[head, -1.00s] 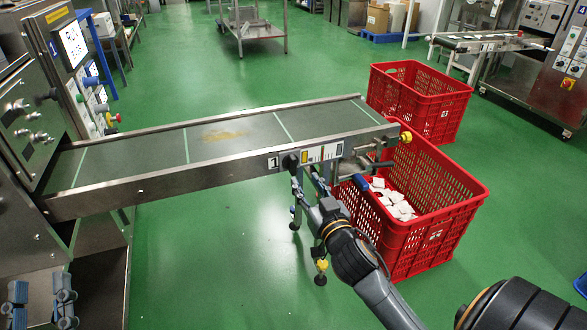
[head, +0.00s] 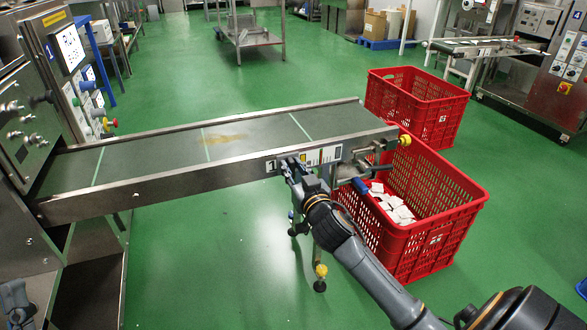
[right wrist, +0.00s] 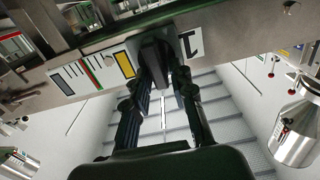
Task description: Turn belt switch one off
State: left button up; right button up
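Belt switch one is a black knob (right wrist: 154,58) on the conveyor's side rail, beside the label "1" (right wrist: 190,43). In the head view my right gripper (head: 290,163) is at the rail and covers the switch. In the right wrist view its two dark fingers (right wrist: 164,82) reach up on either side of the knob. I cannot tell whether they press on it. The conveyor belt (head: 165,150) is grey-green with pale cross stripes and a brown stain. Part of my left gripper (head: 15,300) shows at the lower left corner, away from the switch.
A red crate with white packets (head: 437,240) stands at the conveyor's right end, close to my right arm. Another red crate (head: 415,105) is behind it. A yellow-topped knob (head: 404,140) sits at the belt end. A machine panel (head: 30,120) stands left.

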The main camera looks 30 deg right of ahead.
grip_shut()
